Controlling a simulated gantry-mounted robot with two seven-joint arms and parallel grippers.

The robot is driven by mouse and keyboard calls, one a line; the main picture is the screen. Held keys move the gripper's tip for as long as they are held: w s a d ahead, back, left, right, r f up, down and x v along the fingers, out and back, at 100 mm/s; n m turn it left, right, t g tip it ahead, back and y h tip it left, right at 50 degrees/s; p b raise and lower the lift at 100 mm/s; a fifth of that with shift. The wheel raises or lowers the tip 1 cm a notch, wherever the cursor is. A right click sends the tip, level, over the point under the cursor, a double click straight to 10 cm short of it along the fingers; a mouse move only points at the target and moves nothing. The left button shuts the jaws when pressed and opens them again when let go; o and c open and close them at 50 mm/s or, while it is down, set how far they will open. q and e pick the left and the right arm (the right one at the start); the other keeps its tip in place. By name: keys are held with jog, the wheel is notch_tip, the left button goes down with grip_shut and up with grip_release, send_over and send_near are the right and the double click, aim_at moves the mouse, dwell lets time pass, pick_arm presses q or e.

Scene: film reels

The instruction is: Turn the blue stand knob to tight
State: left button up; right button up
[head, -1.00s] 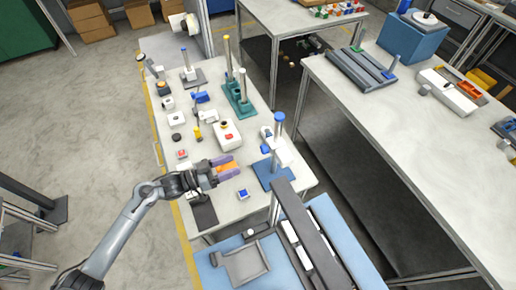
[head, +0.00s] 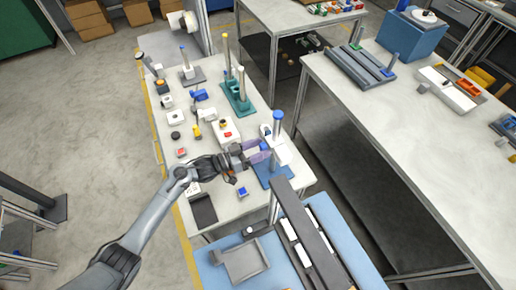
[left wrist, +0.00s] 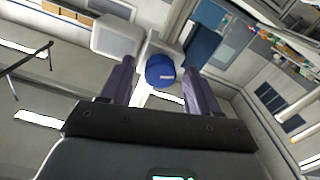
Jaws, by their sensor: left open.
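The blue stand (head: 265,177) is near the front right of the table, with a blue base, an upright post with a blue top, and a white block (head: 283,154) on the post. Its round blue knob (left wrist: 160,71) faces the left wrist camera and has a small white mark. My left gripper (head: 258,153) is beside the stand with purple fingers open. In the left wrist view the knob shows between the two fingers, with a gap on each side; whether it lies fully between the tips I cannot tell. My right gripper is not in view.
A green stand (head: 238,103) with posts is behind on the same table. A white box with a red button (head: 228,133) and several small devices lie to the left. A small blue-topped box (head: 242,192) is in front. A grey tray (head: 242,263) is on the blue surface nearer.

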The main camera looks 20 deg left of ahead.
pick_arm(q)
jog(key=c, duration=1)
jog(key=shift+c, duration=0.2)
jog(key=shift+m, duration=0.3)
jog(key=shift+m+b, duration=2.3)
jog(key=shift+m, duration=2.7)
